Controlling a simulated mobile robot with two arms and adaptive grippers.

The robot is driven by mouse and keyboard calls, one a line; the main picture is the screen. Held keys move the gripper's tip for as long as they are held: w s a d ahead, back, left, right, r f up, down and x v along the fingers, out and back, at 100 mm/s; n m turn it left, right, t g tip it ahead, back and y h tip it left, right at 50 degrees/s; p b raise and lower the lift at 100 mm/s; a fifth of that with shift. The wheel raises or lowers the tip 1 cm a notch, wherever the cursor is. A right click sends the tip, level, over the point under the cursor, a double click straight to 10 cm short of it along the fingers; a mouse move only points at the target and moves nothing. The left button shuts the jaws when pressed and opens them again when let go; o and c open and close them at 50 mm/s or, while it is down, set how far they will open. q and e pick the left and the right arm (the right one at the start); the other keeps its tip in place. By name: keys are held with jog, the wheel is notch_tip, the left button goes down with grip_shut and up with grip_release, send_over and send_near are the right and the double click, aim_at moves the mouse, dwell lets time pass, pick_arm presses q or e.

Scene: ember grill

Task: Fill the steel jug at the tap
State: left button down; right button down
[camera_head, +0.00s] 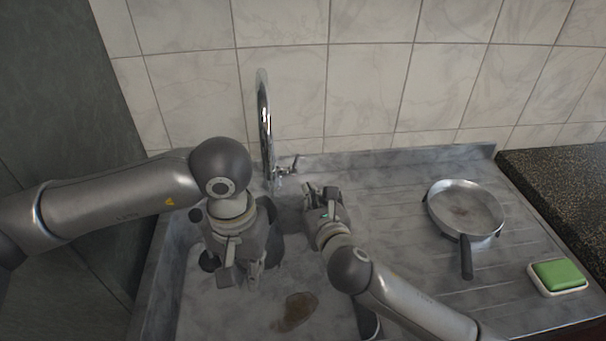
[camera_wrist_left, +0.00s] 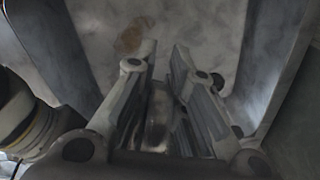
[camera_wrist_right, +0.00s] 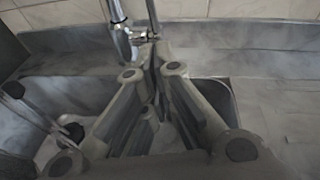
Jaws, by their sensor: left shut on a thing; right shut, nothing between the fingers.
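The chrome tap (camera_head: 265,125) rises at the back of the sink, with its small lever (camera_head: 289,164) low on its right; the tap base also shows in the right wrist view (camera_wrist_right: 122,40). My left gripper (camera_head: 238,272) points down into the basin, left of and in front of the tap. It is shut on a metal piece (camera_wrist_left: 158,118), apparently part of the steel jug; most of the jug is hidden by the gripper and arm. My right gripper (camera_head: 321,190) is shut and empty, in front of the tap, to the right of the lever.
The steel sink basin (camera_head: 215,315) has a brown stain (camera_head: 297,311) on its floor. On the drainer (camera_head: 400,185) to the right lie a pan (camera_head: 466,208) and a green sponge (camera_head: 558,273) in a white dish. A tiled wall (camera_head: 370,85) closes off the back.

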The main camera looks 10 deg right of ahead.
aim_at(294, 164)
jog(key=w+a+r, duration=0.1)
jog(key=w, duration=0.4)
jog(key=shift+w+r, duration=0.3)
jog(key=shift+w, duration=0.1)
jog(key=shift+r, duration=0.15)
jog(key=shift+w+r+g, duration=0.65)
jog(key=shift+w+r, duration=0.25)
jog(key=shift+w, duration=0.25)
jog(key=shift+w+r+g, duration=0.65)
jog(key=shift+w+r, duration=0.25)
jog(key=shift+w, duration=0.2)
